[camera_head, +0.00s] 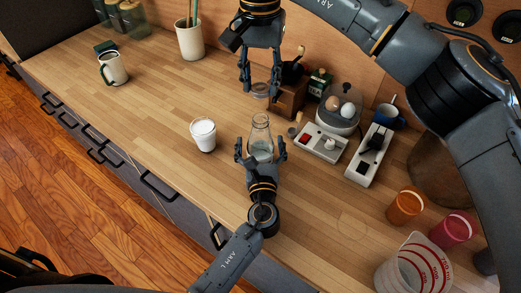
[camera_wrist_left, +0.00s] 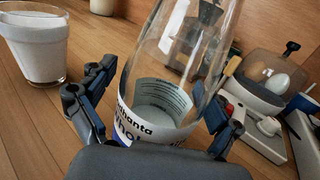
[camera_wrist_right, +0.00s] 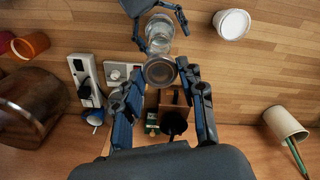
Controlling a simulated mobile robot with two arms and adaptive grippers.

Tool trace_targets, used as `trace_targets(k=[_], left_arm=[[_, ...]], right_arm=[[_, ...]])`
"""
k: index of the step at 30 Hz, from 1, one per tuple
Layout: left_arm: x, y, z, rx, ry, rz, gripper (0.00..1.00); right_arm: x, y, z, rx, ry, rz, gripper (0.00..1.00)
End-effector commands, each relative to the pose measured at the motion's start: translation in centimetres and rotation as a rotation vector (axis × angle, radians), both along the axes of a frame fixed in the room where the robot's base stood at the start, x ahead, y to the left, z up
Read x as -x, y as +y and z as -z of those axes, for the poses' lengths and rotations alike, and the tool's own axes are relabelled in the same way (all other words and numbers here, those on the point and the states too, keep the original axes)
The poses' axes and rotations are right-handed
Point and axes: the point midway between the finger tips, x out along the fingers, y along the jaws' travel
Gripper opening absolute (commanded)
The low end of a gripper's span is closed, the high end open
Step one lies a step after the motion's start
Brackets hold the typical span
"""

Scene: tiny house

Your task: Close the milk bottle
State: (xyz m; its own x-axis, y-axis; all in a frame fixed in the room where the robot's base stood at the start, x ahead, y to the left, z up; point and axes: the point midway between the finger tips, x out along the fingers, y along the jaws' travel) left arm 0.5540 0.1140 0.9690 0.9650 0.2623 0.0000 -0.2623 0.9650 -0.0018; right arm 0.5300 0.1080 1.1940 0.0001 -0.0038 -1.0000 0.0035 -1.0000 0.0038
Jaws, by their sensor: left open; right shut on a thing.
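The clear glass milk bottle (camera_head: 260,140) stands upright on the wooden counter, with a printed label low on it (camera_wrist_left: 155,105). My left gripper (camera_head: 260,151) is low at the bottle, its open fingers on either side of it. Whether they touch the glass I cannot tell. My right gripper (camera_head: 260,87) points down, shut on a round, clear lid (camera_wrist_right: 160,71) at its fingertips. In the head view the lid (camera_head: 260,90) is above and behind the bottle's mouth, apart from it. The bottle also shows beyond the lid in the right wrist view (camera_wrist_right: 160,34).
A glass of milk (camera_head: 203,134) stands left of the bottle. A measuring jug (camera_head: 405,268) and cups are at front right. The counter's left is mostly clear.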

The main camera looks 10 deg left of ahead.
Motion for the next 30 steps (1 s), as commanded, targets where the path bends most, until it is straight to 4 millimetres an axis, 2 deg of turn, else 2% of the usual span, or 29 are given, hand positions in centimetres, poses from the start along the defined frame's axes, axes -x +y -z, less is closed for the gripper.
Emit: trace_targets(k=[10,11,23,27,30], left_arm=[[-0.40,0.10,0.02,0.000,0.001,0.000,0.91],[-0.40,0.10,0.02,0.000,0.001,0.000,0.86],[-0.38,0.10,0.03,0.001,0.001,0.000,0.05],[-0.38,0.10,0.03,0.001,0.001,0.000,0.00],[-0.38,0.10,0.03,0.001,0.001,0.000,0.00]], right_arm=[[0.00,0.00,-0.01,0.000,0.000,0.000,0.30],[0.00,0.00,-0.01,0.000,0.000,0.000,0.30],[0.00,0.00,0.00,0.000,0.000,0.000,0.30],[0.00,0.00,0.00,0.000,0.000,0.000,0.30],[0.00,0.00,0.00,0.000,0.000,0.000,0.30]])
